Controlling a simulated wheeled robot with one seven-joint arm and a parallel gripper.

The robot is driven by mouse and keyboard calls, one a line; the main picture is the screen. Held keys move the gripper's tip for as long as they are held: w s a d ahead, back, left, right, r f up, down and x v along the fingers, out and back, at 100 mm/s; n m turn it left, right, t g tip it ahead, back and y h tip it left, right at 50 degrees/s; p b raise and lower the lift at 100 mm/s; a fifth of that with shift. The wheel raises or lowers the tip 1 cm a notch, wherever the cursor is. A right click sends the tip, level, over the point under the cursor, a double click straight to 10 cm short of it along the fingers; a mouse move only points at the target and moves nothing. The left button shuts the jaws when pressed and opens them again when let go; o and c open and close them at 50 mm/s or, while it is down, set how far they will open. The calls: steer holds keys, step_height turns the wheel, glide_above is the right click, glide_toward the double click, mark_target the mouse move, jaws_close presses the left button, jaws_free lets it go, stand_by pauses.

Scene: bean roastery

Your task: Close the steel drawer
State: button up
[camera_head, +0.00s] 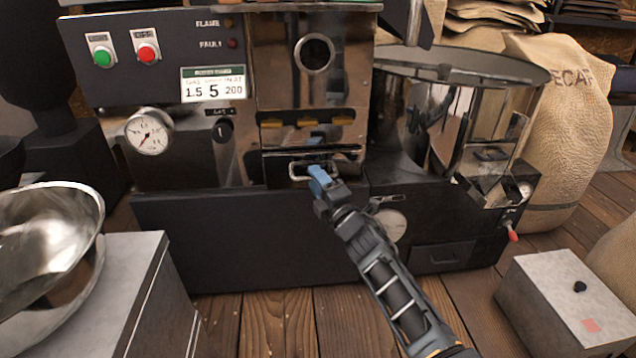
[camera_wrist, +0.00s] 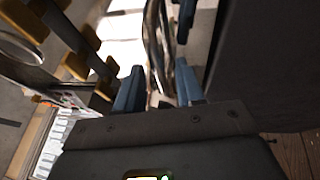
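The steel drawer (camera_head: 345,170) is a shiny metal front low in the middle of the roasting machine, below a row of brass-coloured tabs. A dark slot shows along its top; how far it stands out is hard to tell. Its bar handle (camera_head: 297,171) is partly hidden by my gripper. My gripper (camera_head: 318,178) has blue fingers and is at the right part of the handle. In the wrist view, the fingers of my gripper (camera_wrist: 158,88) stand apart, with a shiny curved bar (camera_wrist: 153,45) ahead in the gap. Contact with it is unclear.
A pressure gauge (camera_head: 149,132) and buttons are on the machine's left. The round cooling bin (camera_head: 440,115) stands to the right. A steel bowl (camera_head: 50,240) is at left, a grey box (camera_head: 565,300) at right. Bare wooden floor lies in front.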

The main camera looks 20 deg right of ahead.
jaws_close()
stand_by(0.3)
steer(key=shift+d, duration=0.1)
